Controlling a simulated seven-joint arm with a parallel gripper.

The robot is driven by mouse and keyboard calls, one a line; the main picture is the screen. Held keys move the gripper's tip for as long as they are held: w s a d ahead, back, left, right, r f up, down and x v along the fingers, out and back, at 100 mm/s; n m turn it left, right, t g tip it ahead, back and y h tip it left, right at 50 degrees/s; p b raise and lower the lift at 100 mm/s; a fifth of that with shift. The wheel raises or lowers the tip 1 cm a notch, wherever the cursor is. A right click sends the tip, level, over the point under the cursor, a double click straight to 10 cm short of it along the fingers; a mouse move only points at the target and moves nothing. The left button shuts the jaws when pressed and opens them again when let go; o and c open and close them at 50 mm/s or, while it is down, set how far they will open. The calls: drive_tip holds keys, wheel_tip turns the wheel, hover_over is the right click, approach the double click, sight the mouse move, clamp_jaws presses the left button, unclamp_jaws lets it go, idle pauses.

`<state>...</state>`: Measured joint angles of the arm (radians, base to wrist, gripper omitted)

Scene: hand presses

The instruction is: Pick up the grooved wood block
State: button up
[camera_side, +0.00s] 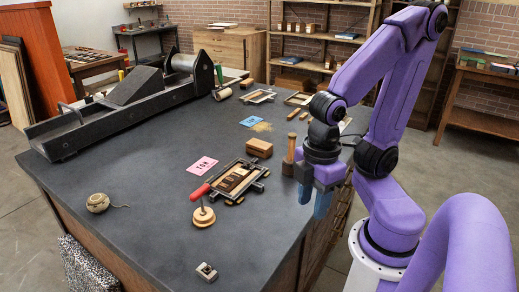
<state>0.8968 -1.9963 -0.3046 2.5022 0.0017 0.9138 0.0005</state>
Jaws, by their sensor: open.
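A brown wood block (259,148) lies on the dark table, right of centre, with a line along its side that looks like a groove. My gripper (313,206) hangs at the table's right edge, to the right of and nearer the camera than the block. Its two blue fingers are apart and point down, with nothing visible between them. The gripper does not touch the block.
A wooden mallet (289,160) stands between the block and my gripper. A long press (120,105) fills the back left. The front left tabletop is mostly clear.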

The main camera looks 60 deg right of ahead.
idle(0.4)
drive_tip(key=o, duration=0.8)
drive_tip(key=shift+c, duration=0.2)
